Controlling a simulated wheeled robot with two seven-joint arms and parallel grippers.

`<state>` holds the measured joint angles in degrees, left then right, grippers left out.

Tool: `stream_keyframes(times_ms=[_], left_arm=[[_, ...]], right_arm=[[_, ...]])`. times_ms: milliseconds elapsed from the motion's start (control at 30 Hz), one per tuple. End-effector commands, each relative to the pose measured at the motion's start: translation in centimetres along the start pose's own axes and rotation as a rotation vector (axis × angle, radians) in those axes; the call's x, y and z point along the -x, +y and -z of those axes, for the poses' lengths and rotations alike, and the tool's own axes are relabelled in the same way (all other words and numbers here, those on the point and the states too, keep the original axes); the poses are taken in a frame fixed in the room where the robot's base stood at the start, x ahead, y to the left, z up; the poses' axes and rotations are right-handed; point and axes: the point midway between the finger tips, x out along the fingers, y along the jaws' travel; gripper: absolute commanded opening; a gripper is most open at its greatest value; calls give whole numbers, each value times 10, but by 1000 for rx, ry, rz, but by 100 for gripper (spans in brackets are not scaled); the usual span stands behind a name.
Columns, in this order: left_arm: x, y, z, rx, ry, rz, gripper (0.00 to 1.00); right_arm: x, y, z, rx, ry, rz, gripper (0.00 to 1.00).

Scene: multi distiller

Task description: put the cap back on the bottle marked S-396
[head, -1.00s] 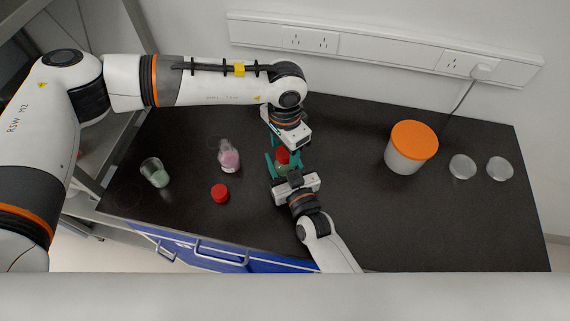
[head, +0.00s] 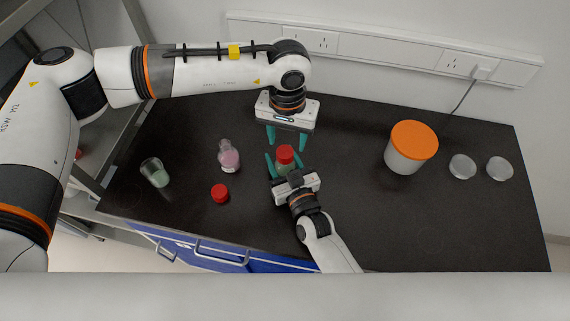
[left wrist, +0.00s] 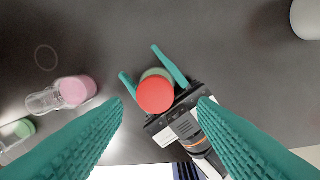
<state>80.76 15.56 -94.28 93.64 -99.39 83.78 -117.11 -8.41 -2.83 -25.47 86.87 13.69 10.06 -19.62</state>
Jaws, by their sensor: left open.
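A bottle with greenish contents (head: 283,168) stands upright with a red cap (head: 285,153) on its top; the cap hides much of it in the left wrist view (left wrist: 155,95). Its marking cannot be read. My right gripper (head: 282,163) has its teal fingers on either side of this bottle and appears closed on its body. My left gripper (head: 287,142) is open and empty, behind and above the capped bottle, its fingers spread and clear of the cap. Whether the cap is fully tight cannot be told.
A pink-filled bottle (head: 229,157) without a cap stands to the left, with a loose red cap (head: 220,193) near it. A beaker with pale green contents (head: 155,173) is further left. An orange-lidded tub (head: 410,148) and two clear dishes (head: 462,167) are at right.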

Motion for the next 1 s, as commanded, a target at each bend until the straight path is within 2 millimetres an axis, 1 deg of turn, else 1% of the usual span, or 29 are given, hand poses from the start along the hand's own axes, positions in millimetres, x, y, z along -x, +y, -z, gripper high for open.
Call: stream_keyframes(times_ms=[33,100,467,800,900,1000], left_arm=[[1,-2,1,117,2,3,53],[3,-2,0,290,1,2,53],[12,-4,0,1194,1,3,53],[21,-1,0,2056,2,2,53],[23,0,0,2297,2,2,53],[25,2,0,2503,2,0,53]], right_arm=[[0,0,0,0,1,0,0],[0,0,0,0,1,0,0],[0,0,0,0,0,0,0],[0,0,0,0,0,0,0],[0,0,0,0,0,0,0],[0,0,0,0,0,0,0]])
